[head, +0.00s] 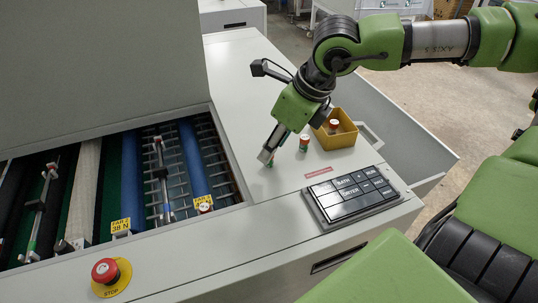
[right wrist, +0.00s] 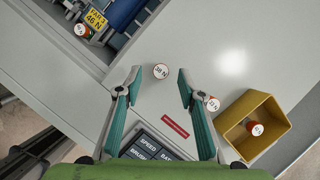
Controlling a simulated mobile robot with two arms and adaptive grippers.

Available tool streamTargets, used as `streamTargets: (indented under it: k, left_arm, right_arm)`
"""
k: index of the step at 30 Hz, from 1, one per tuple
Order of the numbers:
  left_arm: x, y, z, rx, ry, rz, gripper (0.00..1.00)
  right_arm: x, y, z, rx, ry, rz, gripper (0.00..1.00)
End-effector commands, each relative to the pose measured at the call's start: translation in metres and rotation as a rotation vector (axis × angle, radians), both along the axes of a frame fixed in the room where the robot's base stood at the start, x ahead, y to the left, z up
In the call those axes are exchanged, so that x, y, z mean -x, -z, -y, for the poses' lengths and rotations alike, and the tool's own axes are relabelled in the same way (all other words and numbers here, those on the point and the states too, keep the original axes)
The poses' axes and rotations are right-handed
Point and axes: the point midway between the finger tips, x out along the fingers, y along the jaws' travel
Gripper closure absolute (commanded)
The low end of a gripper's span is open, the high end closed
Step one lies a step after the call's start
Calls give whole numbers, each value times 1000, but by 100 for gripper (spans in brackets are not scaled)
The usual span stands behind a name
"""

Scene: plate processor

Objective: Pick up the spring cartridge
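Several small cartridges with white, numbered tops are in view. In the right wrist view, one marked 38 N (right wrist: 161,71) stands on the grey machine top, just ahead of and between my right gripper's fingertips. My right gripper (right wrist: 156,78) is open, its two teal fingers apart, with nothing held. Another cartridge (right wrist: 212,103) stands just outside the right finger; in the head view it is orange-red (head: 304,143). In the head view my right gripper (head: 268,160) points down at the machine top and hides the 38 N cartridge. My left gripper is out of view.
A yellow bin (head: 349,138) holds one cartridge (head: 333,127). A black button panel (head: 350,197) lies in front. The open roller bay (head: 165,190) is left, with another cartridge (head: 205,204) at its edge. A red stop button (head: 105,270) sits front left.

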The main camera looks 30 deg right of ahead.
Motion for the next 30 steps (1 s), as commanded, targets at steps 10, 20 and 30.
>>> streamTargets:
  k: [10, 20, 30]
  left_arm:
    - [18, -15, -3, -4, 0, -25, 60]
    - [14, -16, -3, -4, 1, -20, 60]
    - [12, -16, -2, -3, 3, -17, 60]
  right_arm:
    - [-11, 31, -4, 2, 1, -5, 64]
    - [-14, 37, -5, 0, 0, 0, 64]
    - [-14, 37, -5, 0, 1, 0, 100]
